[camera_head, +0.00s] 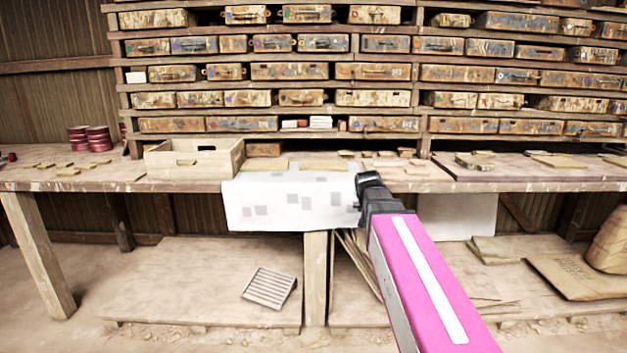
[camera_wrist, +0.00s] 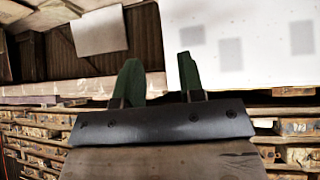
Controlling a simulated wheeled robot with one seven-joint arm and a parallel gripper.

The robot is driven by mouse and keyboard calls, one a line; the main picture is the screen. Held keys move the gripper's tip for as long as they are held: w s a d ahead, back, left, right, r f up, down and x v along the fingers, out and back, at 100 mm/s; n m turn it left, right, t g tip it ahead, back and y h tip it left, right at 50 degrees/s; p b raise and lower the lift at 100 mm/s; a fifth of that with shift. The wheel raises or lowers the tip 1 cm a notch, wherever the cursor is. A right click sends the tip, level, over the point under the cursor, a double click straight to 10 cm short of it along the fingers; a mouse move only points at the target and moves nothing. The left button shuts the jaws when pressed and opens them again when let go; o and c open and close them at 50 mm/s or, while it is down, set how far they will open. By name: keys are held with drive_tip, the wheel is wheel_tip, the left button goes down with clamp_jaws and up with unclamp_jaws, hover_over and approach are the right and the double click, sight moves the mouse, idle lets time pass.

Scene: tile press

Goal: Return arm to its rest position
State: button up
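My arm, with a pink link, reaches up from the lower right in the head view. Its black end is at the front edge of the wooden workbench (camera_head: 110,178), beside the right end of a white sheet with grey squares (camera_head: 290,204). My gripper (camera_wrist: 160,62) shows in the wrist view with its two dark green fingers apart and nothing between them. The sheet (camera_wrist: 262,50) is to the right of the fingers there. In the head view the fingers cannot be made out.
An open wooden crate (camera_head: 195,160) stands on the bench, left of the sheet. Flat tiles lie along the bench top. Shelves with many worn cases (camera_head: 290,72) rise behind. A slatted grey piece (camera_head: 269,288) lies on the low platform. A paper sack (camera_head: 575,275) is at the lower right.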

drive_tip(key=s+f+g, duration=0.3)
drive_tip(key=s+f, duration=0.7)
drive_tip(key=f, duration=0.3)
drive_tip(key=s+f+n+g+y, duration=0.1)
drive_tip(key=s+f+g, duration=0.3)
drive_tip(key=s+f, duration=0.7)
wheel_tip(320, 180, down, 3)
drive_tip(key=shift+s+r+g+y, duration=0.15)
drive_tip(key=shift+s+g+y, duration=0.05)
drive_tip(key=shift+g+y, duration=0.1)
